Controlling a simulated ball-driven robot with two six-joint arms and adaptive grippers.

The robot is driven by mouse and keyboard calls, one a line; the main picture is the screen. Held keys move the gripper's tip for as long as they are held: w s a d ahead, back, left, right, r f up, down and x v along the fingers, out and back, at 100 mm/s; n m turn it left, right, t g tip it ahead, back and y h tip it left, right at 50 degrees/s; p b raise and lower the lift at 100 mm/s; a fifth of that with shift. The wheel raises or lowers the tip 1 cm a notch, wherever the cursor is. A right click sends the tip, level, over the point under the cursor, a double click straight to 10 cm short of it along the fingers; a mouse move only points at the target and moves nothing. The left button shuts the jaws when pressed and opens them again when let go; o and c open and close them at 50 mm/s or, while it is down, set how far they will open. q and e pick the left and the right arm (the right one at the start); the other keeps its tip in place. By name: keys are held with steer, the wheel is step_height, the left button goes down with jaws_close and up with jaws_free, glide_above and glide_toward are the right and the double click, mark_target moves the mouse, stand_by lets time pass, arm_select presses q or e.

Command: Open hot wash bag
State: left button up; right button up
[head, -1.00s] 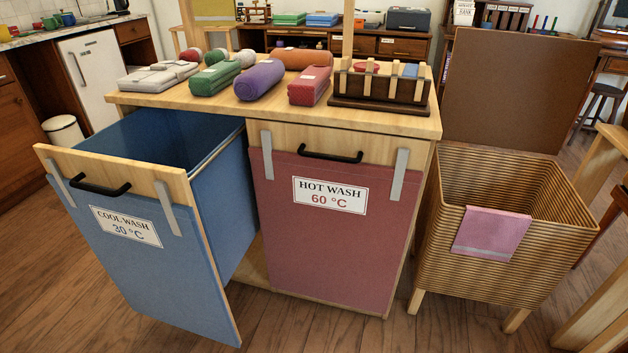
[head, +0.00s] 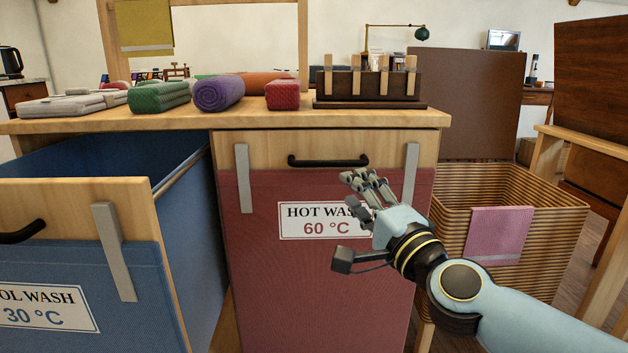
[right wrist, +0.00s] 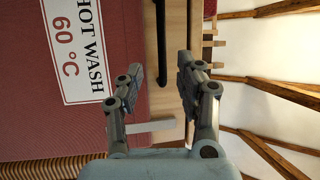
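The hot wash bag (head: 265,245) is a red fabric front with a wooden top rail, shut in the bench's right bay. Its black bar handle (head: 328,161) is on the rail. Its white label (head: 290,226) reads HOT WASH 60 °C. My right gripper (head: 350,218) is in front of the bag, below and slightly right of the handle, and hides part of the label. In the right wrist view the handle (right wrist: 162,60) shows beyond the spread, empty fingers (right wrist: 160,70), not gripped. My left gripper is not in view.
The blue cool wash bag (head: 75,285) is pulled out at left. Rolled towels (head: 219,93) and a wooden rack (head: 365,85) stand on the bench top (head: 285,118). An open wicker hamper (head: 548,225) with a pink cloth (head: 498,232) stands at right.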

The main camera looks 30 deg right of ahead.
mark_target(331, 166)
steer(key=x, duration=1)
steer(key=shift+w+p, duration=0.1)
steer(key=shift+p, duration=0.25)
jaws_close()
